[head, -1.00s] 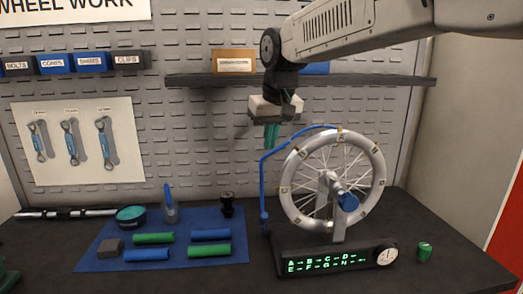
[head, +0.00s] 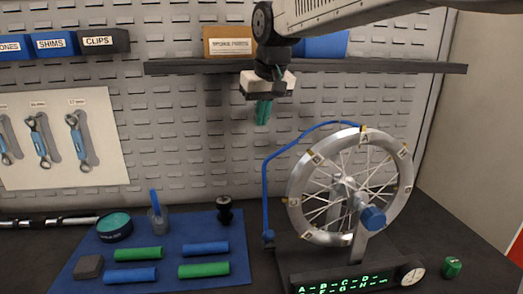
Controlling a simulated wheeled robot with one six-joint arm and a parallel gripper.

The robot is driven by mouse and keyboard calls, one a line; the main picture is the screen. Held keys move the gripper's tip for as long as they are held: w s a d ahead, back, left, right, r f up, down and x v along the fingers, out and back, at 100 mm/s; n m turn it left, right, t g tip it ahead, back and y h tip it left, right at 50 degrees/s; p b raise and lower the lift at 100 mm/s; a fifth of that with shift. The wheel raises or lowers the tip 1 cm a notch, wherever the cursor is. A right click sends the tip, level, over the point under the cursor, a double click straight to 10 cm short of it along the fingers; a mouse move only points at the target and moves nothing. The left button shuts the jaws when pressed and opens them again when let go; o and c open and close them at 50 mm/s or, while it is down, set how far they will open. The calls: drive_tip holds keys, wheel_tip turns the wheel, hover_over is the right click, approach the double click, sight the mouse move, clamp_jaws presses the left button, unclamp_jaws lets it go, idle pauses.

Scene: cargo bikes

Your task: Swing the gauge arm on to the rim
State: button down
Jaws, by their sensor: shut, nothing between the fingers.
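The gauge arm (head: 265,192) is a thin blue rod on the left of the wheel stand. It rises upright, then bends right and curves over to the top of the wheel. Its far end is near the top of the rim (head: 298,178), by the label A; I cannot tell whether it touches. The silver spoked wheel has small lettered tags and a blue hub knob (head: 373,217). My gripper (head: 263,112) points down with green fingers shut and empty. In the picture it is above the rod's bend and left of the wheel top, apart from both.
A dark shelf (head: 190,67) with boxes runs behind my gripper. A blue mat (head: 215,221) holds green and blue cylinders, a tin and a brush pot. The stand's base has a lit letter display (head: 345,284) and a dial (head: 413,276). A green object (head: 452,267) stands at right.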

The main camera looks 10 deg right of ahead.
drive_tip(key=shift+d+f, duration=0.1)
wheel_tip(320, 180, down, 9)
drive_tip(key=shift+s+f, duration=0.15)
drive_tip(key=shift+s, duration=0.15)
idle(0.4)
drive_tip(key=shift+s, duration=0.1)
drive_tip(key=s+t, duration=0.2)
drive_tip(key=s, duration=0.6)
drive_tip(key=shift+r, duration=0.2)
drive_tip(key=shift+s, duration=0.1)
